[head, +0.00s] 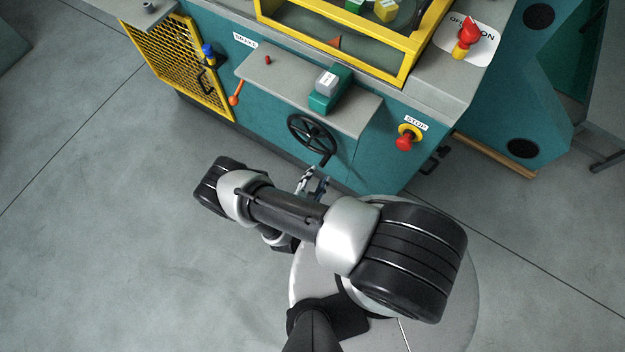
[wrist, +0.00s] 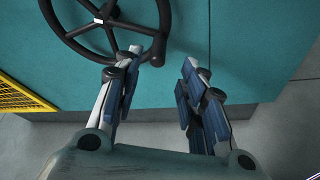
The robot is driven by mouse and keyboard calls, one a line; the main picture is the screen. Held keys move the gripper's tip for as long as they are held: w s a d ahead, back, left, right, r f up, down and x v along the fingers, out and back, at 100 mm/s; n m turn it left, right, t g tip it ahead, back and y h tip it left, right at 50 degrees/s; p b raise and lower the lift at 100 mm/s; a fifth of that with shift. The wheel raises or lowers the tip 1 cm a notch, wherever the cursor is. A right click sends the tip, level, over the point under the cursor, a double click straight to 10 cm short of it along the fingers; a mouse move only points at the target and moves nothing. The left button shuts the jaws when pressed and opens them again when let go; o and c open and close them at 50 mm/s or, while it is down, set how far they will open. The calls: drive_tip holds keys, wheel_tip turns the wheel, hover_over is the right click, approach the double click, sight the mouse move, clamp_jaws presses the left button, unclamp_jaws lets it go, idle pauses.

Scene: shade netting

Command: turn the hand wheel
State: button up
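The black hand wheel (head: 311,134) with spokes is mounted on the front of the teal machine, below the grey shelf. Its handle (head: 325,159) sticks out at the lower right of the rim. In the wrist view the wheel (wrist: 105,14) is at the top left, cut off by the frame edge, and its handle (wrist: 158,49) is at its lower right. My gripper (head: 314,179) is just in front of and below the handle in the head view. In the wrist view the gripper (wrist: 158,88) is open and empty, with the handle beyond the gap between its fingers.
A red STOP button (head: 404,142) on a yellow base is right of the wheel. An orange-tipped brake lever (head: 236,95) and a yellow mesh guard (head: 180,62) are to the left. A green and grey block (head: 329,90) sits on the shelf. The floor left is clear.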

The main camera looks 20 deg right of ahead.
drive_tip(key=shift+v, duration=1.95)
drive_tip(key=shift+f, duration=0.1)
